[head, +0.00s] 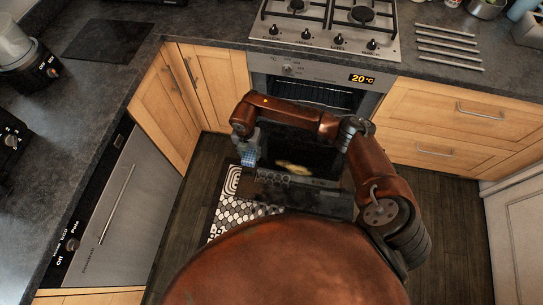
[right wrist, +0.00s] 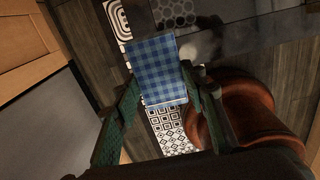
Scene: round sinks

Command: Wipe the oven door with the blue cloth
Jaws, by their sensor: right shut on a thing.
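The oven door (head: 325,193) is folded down open below the oven, a dark glassy panel. Part of its dark, see-through surface shows at the top of the right wrist view (right wrist: 255,38). My right gripper (head: 248,152) is shut on the blue checked cloth (head: 248,160) over the left side of the door. In the right wrist view, the cloth (right wrist: 158,62) sits between the two green fingers. I cannot tell whether it touches the door. My right arm hides part of the oven and door. My left gripper is not in view.
A yellowish item (head: 291,167) shows at the door, partly blurred. A black-and-white patterned mat (head: 232,215) lies on the dark floor. Wooden cabinets (head: 213,82) and a grey dishwasher (head: 125,195) stand to the left. Drawers (head: 445,120) are right of the oven; the hob (head: 325,30) is above.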

